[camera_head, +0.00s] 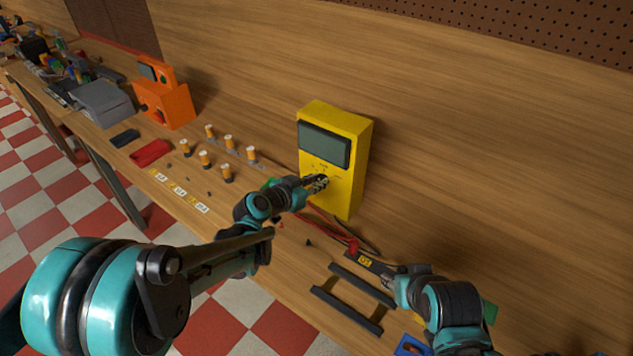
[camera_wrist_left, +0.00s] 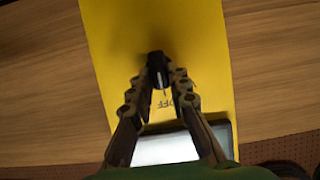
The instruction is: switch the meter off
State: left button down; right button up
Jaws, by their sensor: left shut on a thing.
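The yellow meter (camera_head: 349,135) stands upright at the back of the bench, with a dark display (camera_head: 324,144) above its dial. My left gripper (camera_head: 321,183) reaches the dial area on its front. In the left wrist view the meter (camera_wrist_left: 120,30) appears upside down, with a black knob (camera_wrist_left: 157,68) between the fingertips of my left gripper (camera_wrist_left: 158,80). The fingers are shut on the knob. An "OFF" label (camera_wrist_left: 164,104) lies between the knob and the display (camera_wrist_left: 165,148). A short light mark shows beside the knob; its exact pointing is hard to tell.
My right gripper (camera_head: 390,275) is low over the bench near red leads (camera_head: 335,228) and dark bars (camera_head: 347,309); its fingers are unclear. The wooden wall is close behind the meter.

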pick_arm(q)
jog(key=c, duration=1.4)
grip_release()
jog(key=shift+c, duration=0.2)
jog(key=v, duration=1.2)
jog(key=shift+s, duration=0.1)
jog(key=s+a+f+n+g+y, duration=0.1)
jog(key=s+a+f+n+y, duration=0.1)
jog(key=s, duration=0.4)
jog(key=s+a+f+n+g+y, duration=0.1)
jog(key=s+a+n+y, duration=0.1)
jog(key=s+a, duration=0.3)
jog(key=s+a+f+n+g+y, duration=0.1)
jog(key=s+a+f+n+y, duration=0.1)
jog(key=s, duration=0.6)
jog(key=shift+s+a+f+n+g+y, duration=0.15)
jog(key=shift+a+f+n+g+y, duration=0.35)
jog(key=shift+a+y, duration=0.5)
